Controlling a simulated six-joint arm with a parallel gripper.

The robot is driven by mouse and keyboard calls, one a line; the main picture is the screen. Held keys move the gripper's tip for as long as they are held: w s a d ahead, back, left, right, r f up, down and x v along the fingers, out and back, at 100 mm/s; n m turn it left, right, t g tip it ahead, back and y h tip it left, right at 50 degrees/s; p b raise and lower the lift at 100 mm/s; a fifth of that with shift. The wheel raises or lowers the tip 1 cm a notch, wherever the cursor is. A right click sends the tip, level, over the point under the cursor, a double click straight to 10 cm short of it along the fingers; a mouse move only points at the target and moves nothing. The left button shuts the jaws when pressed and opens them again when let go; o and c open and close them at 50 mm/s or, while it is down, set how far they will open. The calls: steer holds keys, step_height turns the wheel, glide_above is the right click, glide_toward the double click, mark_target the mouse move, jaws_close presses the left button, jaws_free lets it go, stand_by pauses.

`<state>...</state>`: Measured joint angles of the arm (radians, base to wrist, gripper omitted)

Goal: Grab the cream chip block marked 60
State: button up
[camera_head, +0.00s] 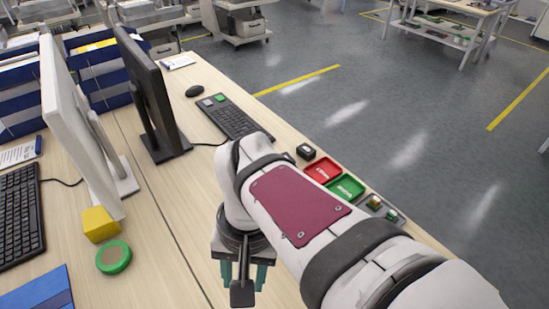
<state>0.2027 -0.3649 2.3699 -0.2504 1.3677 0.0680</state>
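I cannot make out a cream chip block marked 60. A small grey tray (366,208) at the desk's right edge holds a few small pieces with green and pale parts, too small to read, and my arm partly covers this area. My gripper (244,274) points down over the desk, left of my arm, with its two teal fingers apart. I see nothing held between them, though a dark part of the gripper hides some of the gap.
A red tray (323,170), a green tray (346,187) and a small black box (306,152) line the right edge. A keyboard (240,122), a black monitor (150,95), a yellow block (100,224) and a green tape roll (114,257) stand further left.

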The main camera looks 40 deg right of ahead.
steer(key=w+d+m, duration=0.3)
steer(key=w+d, duration=0.1)
steer(key=d, duration=0.5)
steer(key=w+d+m, duration=0.3)
steer(key=d, duration=0.6)
steer(key=s+d+f+m+h, duration=0.1)
steer(key=d+m, duration=0.1)
steer(key=d, duration=0.5)
steer(key=s+d+f+m, duration=0.1)
steer(key=d+f+m, duration=0.1)
steer(key=d, duration=0.4)
steer(key=f, duration=1.5)
steer(key=shift+w+a+f, duration=0.2)
steer(key=shift+w+f, duration=0.05)
steer(key=shift+w, duration=0.05)
jaws_close()
